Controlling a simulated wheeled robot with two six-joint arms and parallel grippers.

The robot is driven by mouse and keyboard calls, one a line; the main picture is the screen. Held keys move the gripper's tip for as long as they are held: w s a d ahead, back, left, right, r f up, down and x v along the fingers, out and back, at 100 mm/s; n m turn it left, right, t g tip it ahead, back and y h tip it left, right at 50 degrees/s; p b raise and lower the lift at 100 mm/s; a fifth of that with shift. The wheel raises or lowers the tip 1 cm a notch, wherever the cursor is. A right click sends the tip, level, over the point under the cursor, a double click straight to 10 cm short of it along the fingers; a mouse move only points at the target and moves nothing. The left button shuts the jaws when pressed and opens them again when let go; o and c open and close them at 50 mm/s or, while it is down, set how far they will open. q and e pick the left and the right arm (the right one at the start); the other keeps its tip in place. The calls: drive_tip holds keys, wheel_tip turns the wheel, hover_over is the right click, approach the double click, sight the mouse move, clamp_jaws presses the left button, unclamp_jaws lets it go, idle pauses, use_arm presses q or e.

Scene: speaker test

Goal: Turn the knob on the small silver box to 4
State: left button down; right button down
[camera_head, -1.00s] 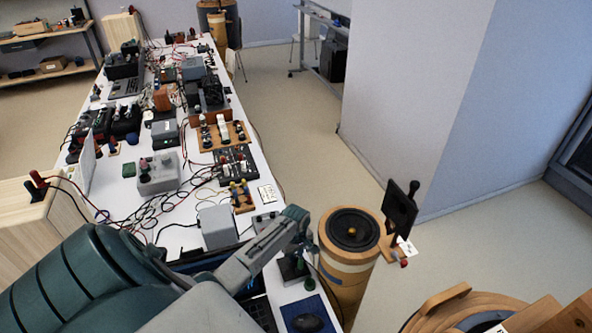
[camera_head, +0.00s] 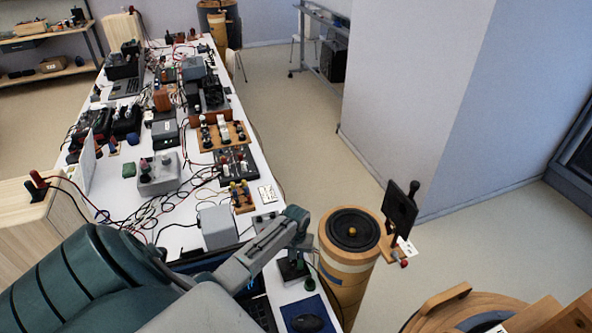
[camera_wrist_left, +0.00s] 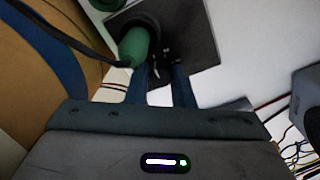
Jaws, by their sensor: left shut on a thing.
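My left gripper (camera_head: 296,258) points down at the near right end of the white table, over a dark plate (camera_wrist_left: 190,38). In the left wrist view its two blue fingers (camera_wrist_left: 164,75) come together on a small dark part at the plate's middle, which they largely hide. A green cylinder (camera_wrist_left: 138,45) stands beside the fingers. A small silver box (camera_head: 264,222) sits left of the gripper, partly behind my arm; its knob and numbers cannot be read. My right gripper is in neither view.
A larger grey box (camera_head: 217,228) stands left of the small one. A grey unit with knobs (camera_head: 158,174) and many loose wires lie farther up the table. A black mouse (camera_head: 306,323) is at the near edge. A round wooden speaker (camera_head: 351,230) stands right of the table.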

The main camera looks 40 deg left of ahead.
use_arm(q)
drive_tip(key=m, duration=0.2)
drive_tip(key=shift+r+m, duration=0.1)
drive_tip(key=shift+m, duration=0.3)
drive_tip(key=m, duration=0.4)
drive_tip(key=shift+m, duration=0.3)
drive_tip(key=m, duration=0.6)
drive_tip(key=shift+w, duration=0.1)
drive_tip(key=m, duration=0.4)
drive_tip(key=shift+a, duration=0.1)
drive_tip(key=m, duration=0.2)
drive_tip(key=shift+m, duration=0.3)
drive_tip(key=m, duration=0.3)
drive_tip(key=shift+m, duration=0.3)
drive_tip(key=shift+m+b, duration=0.35)
drive_tip(key=shift+m, duration=1.15)
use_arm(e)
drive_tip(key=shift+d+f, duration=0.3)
